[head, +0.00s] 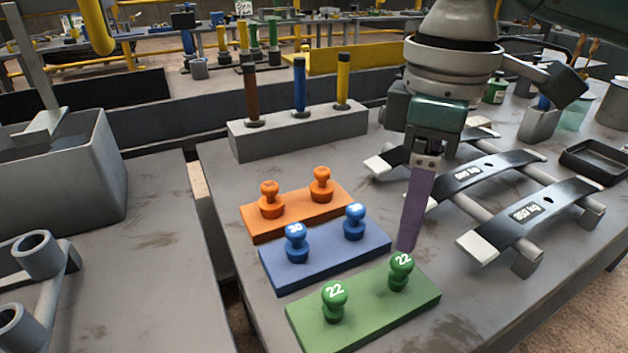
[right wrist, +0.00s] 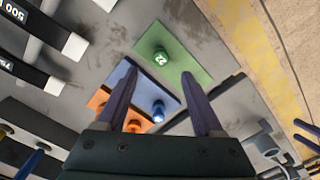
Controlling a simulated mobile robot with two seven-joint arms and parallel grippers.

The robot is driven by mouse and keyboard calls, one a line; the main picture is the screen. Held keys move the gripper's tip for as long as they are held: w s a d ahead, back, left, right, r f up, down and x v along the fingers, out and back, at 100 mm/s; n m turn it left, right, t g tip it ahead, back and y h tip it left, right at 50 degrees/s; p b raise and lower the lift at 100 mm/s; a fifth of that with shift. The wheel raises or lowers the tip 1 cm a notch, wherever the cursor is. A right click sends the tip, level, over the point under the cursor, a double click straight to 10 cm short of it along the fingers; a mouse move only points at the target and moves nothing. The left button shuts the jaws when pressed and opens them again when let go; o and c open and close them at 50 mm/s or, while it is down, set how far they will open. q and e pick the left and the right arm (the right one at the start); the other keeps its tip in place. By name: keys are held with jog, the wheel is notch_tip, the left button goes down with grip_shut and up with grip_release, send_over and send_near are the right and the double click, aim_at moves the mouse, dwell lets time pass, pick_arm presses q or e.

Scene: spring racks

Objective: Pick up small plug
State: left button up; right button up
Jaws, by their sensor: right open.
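Two green plugs marked 22 stand upright on a green block at the front; one is at the left (head: 335,300) and one at the right (head: 401,270). One green plug also shows in the right wrist view (right wrist: 161,60). Two blue plugs (head: 296,242) marked 30 stand on a blue block behind. Two orange plugs (head: 269,199) stand on an orange block farther back. My right gripper (head: 408,243) points down, open and empty, above the right end of the blocks. Its purple fingers (right wrist: 158,76) spread on either side of the green plug in the wrist view.
A rack with dark leaf springs (head: 495,170) stands right of the blocks. A grey stand (head: 300,128) with brown, blue and yellow posts is behind. A grey bin (head: 60,180) sits on a separate table at left. Bare tabletop lies right of the green block.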

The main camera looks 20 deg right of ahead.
aim_at(403, 259)
jog(key=f, duration=0.2)
jog(key=shift+s+a+f, duration=0.15)
jog(key=shift+a+f, duration=0.05)
jog(key=shift+f, duration=0.2)
jog(key=f, duration=0.3)
jog(key=f+b, duration=0.1)
jog(key=f, duration=0.1)
jog(key=shift+d+f, duration=0.2)
jog(key=shift+f, duration=0.2)
jog(key=shift+c, duration=0.2)
grip_shut()
